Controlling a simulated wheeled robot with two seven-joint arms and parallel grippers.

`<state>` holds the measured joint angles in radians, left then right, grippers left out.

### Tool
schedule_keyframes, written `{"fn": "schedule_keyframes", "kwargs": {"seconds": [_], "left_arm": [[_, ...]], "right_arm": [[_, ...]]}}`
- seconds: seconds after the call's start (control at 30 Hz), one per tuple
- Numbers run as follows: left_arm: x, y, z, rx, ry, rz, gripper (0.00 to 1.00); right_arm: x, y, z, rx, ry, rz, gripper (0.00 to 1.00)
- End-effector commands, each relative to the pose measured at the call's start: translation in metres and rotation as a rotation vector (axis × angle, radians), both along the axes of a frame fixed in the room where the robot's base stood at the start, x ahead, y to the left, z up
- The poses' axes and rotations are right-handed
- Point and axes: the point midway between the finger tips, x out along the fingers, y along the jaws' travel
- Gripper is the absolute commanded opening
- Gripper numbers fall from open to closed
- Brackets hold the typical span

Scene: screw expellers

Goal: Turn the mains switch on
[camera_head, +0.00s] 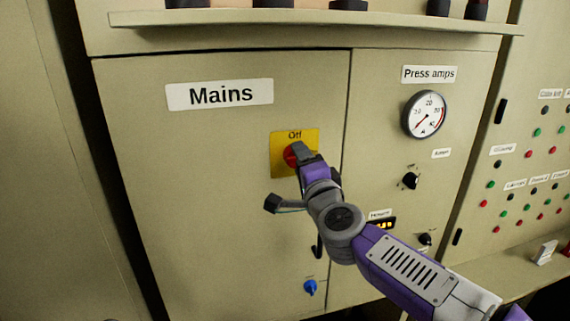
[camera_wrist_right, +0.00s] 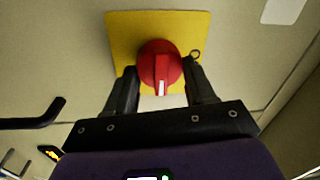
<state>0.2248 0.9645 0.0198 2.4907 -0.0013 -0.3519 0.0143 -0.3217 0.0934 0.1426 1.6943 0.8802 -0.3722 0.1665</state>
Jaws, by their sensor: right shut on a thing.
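The mains switch is a red rotary knob (camera_head: 291,155) on a yellow plate (camera_head: 311,137) under the "Mains" label (camera_head: 219,94). The plate reads "Off" above the knob. In the right wrist view the red knob (camera_wrist_right: 160,65) shows a white mark on its handle, which points towards my gripper. My right gripper (camera_head: 297,153) is at the knob, with one finger on each side. It also shows in the right wrist view (camera_wrist_right: 162,82), shut on the knob's handle. Part of the knob is hidden behind the gripper in the head view. My left gripper is not in view.
A black door handle (camera_head: 318,246) and a blue knob (camera_head: 310,287) sit below on the cabinet. A "Press amps" gauge (camera_head: 424,114) and a black knob (camera_head: 410,180) are on the right door. A ledge (camera_head: 300,18) runs above.

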Motion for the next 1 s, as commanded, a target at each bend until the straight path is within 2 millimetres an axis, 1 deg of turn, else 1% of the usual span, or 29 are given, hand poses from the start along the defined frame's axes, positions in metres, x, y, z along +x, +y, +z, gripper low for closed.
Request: {"fn": "schedule_keyframes", "kwargs": {"seconds": [0.13,0.47,0.5,0.57,0.6,0.63,0.67,0.9,1.0], "left_arm": [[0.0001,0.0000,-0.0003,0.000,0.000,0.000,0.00],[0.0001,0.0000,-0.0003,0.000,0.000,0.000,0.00],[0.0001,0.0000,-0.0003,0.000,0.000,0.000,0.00],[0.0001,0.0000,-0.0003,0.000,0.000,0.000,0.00],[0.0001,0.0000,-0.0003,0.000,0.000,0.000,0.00],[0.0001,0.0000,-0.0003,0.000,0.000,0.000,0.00],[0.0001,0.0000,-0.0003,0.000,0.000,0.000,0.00],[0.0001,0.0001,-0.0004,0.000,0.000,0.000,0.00],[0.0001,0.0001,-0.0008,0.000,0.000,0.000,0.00]], "right_arm": [[-0.0007,-0.0039,-0.0003,0.013,0.003,-0.006,0.00],[-0.0004,-0.0032,-0.0003,0.018,0.004,-0.006,0.00],[-0.0004,-0.0032,-0.0003,0.018,0.004,-0.006,0.59],[-0.0004,-0.0032,-0.0003,0.017,0.003,-0.006,0.68],[-0.0004,-0.0032,-0.0002,0.016,0.003,-0.006,0.74],[-0.0004,-0.0032,-0.0002,0.016,0.003,-0.006,0.79],[-0.0004,-0.0032,-0.0002,0.015,0.003,-0.006,0.80],[-0.0007,-0.0034,-0.0001,0.013,0.002,-0.006,0.80],[-0.0059,-0.0044,0.0002,0.014,0.001,-0.007,0.80]]}}
